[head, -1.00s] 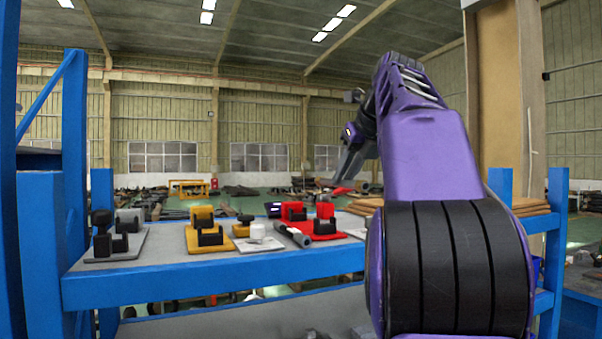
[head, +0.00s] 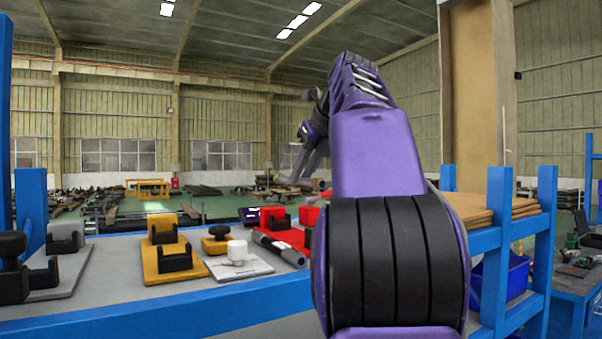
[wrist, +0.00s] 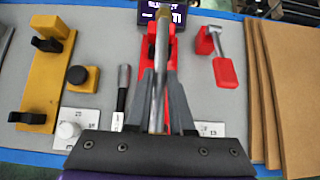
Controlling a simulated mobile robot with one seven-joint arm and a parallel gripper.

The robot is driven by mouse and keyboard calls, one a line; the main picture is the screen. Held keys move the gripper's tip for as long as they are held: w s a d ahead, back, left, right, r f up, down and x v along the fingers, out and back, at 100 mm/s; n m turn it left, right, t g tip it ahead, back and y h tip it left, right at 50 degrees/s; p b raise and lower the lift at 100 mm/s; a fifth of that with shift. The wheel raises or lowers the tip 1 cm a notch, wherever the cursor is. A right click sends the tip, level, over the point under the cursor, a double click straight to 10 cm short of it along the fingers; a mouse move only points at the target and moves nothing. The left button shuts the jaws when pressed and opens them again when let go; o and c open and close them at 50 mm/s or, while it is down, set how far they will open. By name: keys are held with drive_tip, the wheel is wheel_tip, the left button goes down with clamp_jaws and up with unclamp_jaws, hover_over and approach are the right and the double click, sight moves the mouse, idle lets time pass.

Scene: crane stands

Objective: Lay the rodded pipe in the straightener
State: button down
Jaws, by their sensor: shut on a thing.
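My gripper (wrist: 160,112) is shut on a grey pipe (wrist: 160,62) with a brownish tip, which points away between the fingers. The pipe is held above a red stand (wrist: 173,45); the gap between them is hard to judge. The red stand (head: 272,214) is partly hidden by my arm in the head view. There my gripper (head: 301,178) is above the far part of the bench, and the pipe is not clear. A yellow stand (head: 164,235) and a grey stand (head: 62,255) with black cradles are farther left. I cannot tell which stand is the straightener.
A dark rod tool (wrist: 122,95) lies left of the red stand. A black knob on a yellow block (wrist: 80,78) and a white knob (wrist: 68,130) stand nearby. A red-handled lever (wrist: 225,72) and brown boards (wrist: 283,100) are to the right. Blue posts (head: 495,235) frame the bench.

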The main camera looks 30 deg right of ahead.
sight(322, 181)
drive_tip(key=shift+s+r, duration=0.1)
drive_tip(key=shift+s, duration=0.05)
drive_tip(key=shift+f+b, duration=0.3)
drive_tip(key=shift+f, duration=0.15)
drive_tip(key=shift+f+b, duration=2.5)
drive_tip(key=shift+f, duration=1.35)
drive_tip(key=c, duration=0.7)
unclamp_jaws()
drive_tip(key=p+v, duration=0.3)
drive_tip(key=v, duration=0.9)
